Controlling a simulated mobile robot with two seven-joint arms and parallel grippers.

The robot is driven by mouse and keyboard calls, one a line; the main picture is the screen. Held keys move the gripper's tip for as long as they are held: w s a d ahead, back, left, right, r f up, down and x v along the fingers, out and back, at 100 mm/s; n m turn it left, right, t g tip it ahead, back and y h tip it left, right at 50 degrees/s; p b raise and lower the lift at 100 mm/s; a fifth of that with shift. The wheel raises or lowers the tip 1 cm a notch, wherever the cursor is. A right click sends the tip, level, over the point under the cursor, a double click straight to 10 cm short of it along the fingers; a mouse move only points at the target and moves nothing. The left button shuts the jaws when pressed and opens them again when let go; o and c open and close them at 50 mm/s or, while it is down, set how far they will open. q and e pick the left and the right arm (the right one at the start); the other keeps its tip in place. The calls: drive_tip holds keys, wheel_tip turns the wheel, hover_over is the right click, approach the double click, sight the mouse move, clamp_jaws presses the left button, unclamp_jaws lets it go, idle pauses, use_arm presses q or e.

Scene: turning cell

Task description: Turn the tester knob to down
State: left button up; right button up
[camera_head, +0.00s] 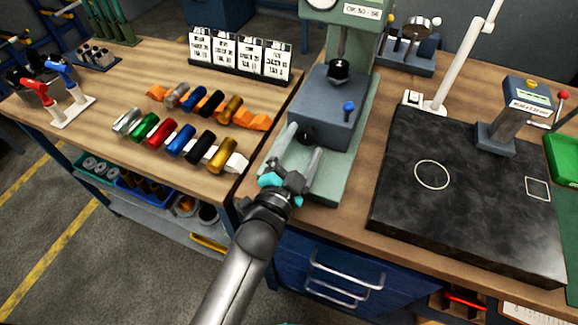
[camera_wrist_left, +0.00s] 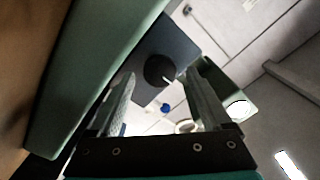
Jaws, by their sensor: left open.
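The tester (camera_head: 328,110) is a green press-like machine with a grey block on its base. Its round black knob (camera_head: 306,136) sits on the block's front face. In the left wrist view the knob (camera_wrist_left: 160,70) is dark with a short white mark, pointing towards the picture's right. My left gripper (camera_head: 303,146) is open in front of the knob. In the left wrist view its two fingers (camera_wrist_left: 161,82) stand either side of the knob with gaps; I cannot tell whether the tips reach around it. My right gripper is not in view.
A black stone plate (camera_head: 400,190) lies to the right. Coloured cylinders (camera_head: 181,140) lie in rows on the table at left. A gap separates the two tables.

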use_arm(q)
drive_tip(key=v, duration=1.4)
drive_tip(key=shift+s, duration=0.4)
drive_tip(key=shift+a, duration=0.1)
